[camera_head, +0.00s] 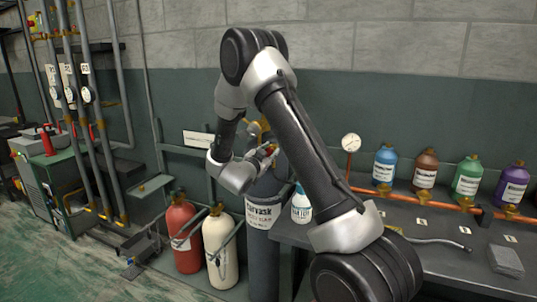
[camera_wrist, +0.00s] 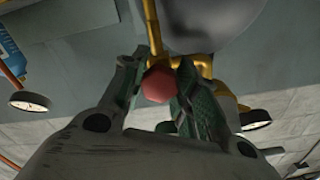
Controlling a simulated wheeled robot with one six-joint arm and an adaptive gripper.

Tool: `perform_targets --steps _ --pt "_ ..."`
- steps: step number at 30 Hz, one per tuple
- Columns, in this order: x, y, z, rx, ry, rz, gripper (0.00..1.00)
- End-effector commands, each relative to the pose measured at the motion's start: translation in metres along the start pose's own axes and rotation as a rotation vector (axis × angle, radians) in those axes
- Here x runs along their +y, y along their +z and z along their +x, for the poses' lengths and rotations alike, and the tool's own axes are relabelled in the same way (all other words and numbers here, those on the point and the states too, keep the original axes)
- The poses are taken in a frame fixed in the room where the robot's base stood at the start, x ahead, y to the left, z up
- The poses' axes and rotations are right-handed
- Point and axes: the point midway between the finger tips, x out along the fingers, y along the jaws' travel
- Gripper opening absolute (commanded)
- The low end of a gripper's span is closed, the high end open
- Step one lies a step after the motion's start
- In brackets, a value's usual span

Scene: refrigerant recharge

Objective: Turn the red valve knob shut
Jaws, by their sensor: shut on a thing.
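The red valve knob (camera_wrist: 158,86) shows in the wrist view as a faceted red piece between my fingers. My gripper (camera_wrist: 160,92) is shut on it, with a green-padded finger on each side. Yellow valve pipework (camera_wrist: 153,30) runs just beyond the knob. In the head view my gripper (camera_head: 268,152) is at the top of a large dark grey cylinder with a white label (camera_head: 262,215). A small red spot of the knob (camera_head: 268,150) shows there between the fingers. How far the knob is turned cannot be told.
A red cylinder (camera_head: 181,235) and a cream cylinder (camera_head: 220,248) stand left of the grey one. A workbench (camera_head: 440,262) on the right bears blue, brown, green and purple bottles (camera_head: 467,178) behind a copper pipe. A gauge (camera_head: 351,143) rises at its left end.

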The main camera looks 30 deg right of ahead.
Motion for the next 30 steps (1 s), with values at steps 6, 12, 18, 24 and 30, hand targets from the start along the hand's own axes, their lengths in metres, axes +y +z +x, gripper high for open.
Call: perform_targets --steps 6,12,18,24,30 --pt "0.0001 0.0003 -0.0002 -0.001 0.001 0.203 0.06" --pt "0.0000 0.0003 -0.0003 -0.001 0.001 0.393 0.06" --pt "0.0000 0.0003 -0.0003 -0.001 0.001 0.582 0.06" --pt "0.0000 0.0003 -0.0003 -0.001 0.001 0.772 0.06" --pt "0.0000 0.0003 -0.0004 -0.001 0.002 0.962 0.06"
